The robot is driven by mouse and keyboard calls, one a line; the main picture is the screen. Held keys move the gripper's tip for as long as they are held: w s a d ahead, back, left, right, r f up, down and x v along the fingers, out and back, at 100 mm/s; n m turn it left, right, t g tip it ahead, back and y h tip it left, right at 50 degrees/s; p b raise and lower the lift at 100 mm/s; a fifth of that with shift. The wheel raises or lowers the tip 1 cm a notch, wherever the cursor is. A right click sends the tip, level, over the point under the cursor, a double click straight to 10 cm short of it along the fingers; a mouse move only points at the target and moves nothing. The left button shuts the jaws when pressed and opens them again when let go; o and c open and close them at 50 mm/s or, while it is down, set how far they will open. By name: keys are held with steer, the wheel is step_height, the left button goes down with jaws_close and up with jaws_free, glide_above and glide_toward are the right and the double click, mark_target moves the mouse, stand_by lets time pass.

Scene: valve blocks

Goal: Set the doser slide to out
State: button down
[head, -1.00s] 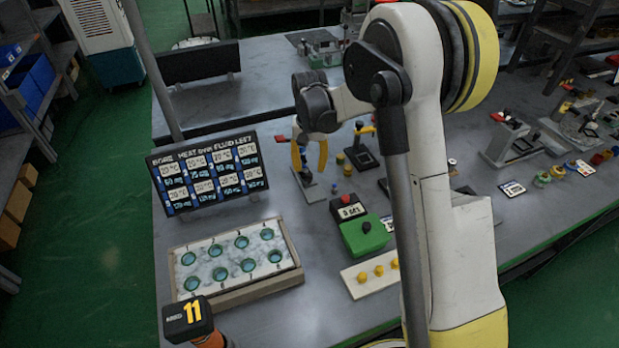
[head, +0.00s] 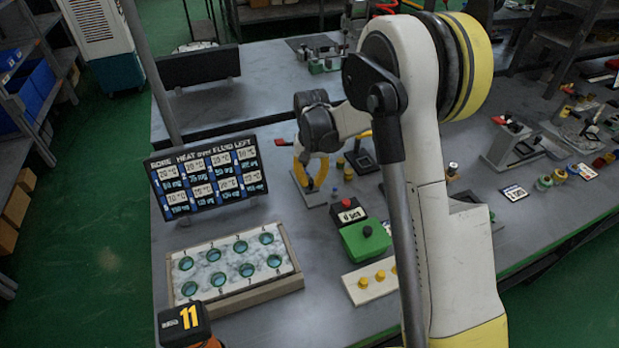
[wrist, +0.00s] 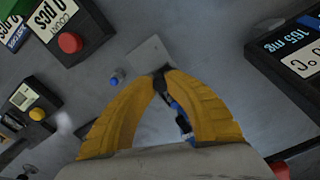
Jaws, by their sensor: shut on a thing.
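The doser shows as a small stand with a grey base plate (head: 313,199) on the bench in the head view. The grey plate (wrist: 150,53) and a blue part (wrist: 179,107) also show in the wrist view. My gripper (head: 310,186) has yellow fingers and is low over this stand. In the wrist view the fingertips of my gripper (wrist: 162,74) close around a small dark piece by the plate, which I take for the slide's knob. The fingers hide most of the slide, and its in or out marks cannot be read.
A green box with a dark button (head: 366,236) and a counter with a red button (head: 348,207) stand to the right. A display board (head: 208,180) and a tray of round wells (head: 290,272) are to the left. A small blue-capped piece (wrist: 116,77) lies near the plate.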

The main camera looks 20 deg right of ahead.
steer(key=s, duration=0.4)
steer(key=shift+s+d, duration=0.15)
steer(key=c, duration=1.4)
jaws_free()
steer(key=shift+s, duration=0.15)
steer(key=shift+o, duration=0.2)
step_height(320, 180, up, 12)
